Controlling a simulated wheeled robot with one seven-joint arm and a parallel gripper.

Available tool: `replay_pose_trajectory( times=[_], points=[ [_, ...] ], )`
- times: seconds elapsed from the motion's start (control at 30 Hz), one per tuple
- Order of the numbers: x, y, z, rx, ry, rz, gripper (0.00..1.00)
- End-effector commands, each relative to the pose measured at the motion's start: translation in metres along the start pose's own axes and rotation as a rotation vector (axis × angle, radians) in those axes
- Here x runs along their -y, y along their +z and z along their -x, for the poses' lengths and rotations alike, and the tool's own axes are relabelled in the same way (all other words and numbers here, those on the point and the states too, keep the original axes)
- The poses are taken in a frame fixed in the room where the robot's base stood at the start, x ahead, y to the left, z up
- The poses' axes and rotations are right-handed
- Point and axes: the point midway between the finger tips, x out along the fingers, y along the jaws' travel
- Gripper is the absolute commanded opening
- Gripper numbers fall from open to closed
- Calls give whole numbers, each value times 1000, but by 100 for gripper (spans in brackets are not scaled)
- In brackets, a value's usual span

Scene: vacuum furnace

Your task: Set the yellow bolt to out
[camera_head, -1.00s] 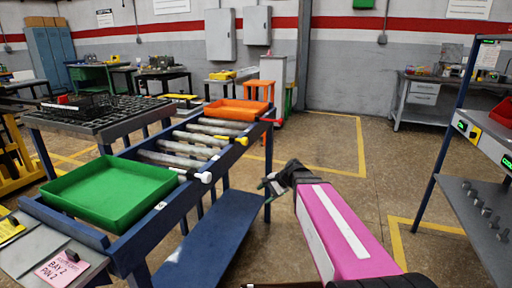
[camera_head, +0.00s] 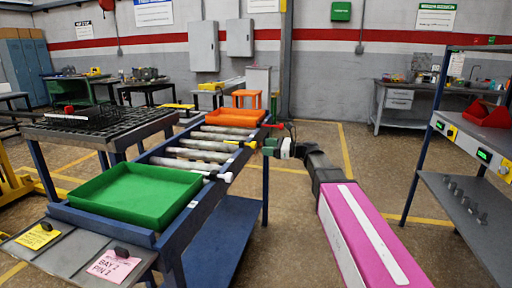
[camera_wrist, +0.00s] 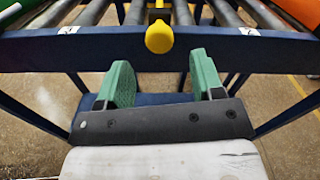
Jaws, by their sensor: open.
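The yellow bolt (camera_head: 250,145) has a round knob at the right side of the blue roller frame (camera_head: 190,219), between the red and white knobs. In the wrist view the yellow knob (camera_wrist: 159,37) sticks out from the frame rail, just ahead of the fingers and centred between them. My gripper (camera_head: 269,147) is just right of the knob; in the wrist view its green fingers (camera_wrist: 162,75) are apart with nothing between them. The knob's shaft is mostly hidden behind the knob in the wrist view.
A white knob (camera_head: 227,177) is nearer and a red knob (camera_head: 275,126) farther along the same rail. A green tray (camera_head: 135,193) and an orange tray (camera_head: 235,117) sit at the frame's ends. A grey shelf unit (camera_head: 465,200) stands at right. Floor between is clear.

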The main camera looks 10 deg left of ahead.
Motion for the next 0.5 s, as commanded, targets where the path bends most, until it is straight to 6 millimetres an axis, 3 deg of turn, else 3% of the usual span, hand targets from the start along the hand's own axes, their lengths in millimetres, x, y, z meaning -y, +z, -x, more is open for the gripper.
replay_pose_trajectory(
  times=[0.2, 0.5],
  points=[
    [1, 0, -38, -1, 1, 1, 61],
    [0, 0, -60, -1, -1, 2, 61]
  ],
)
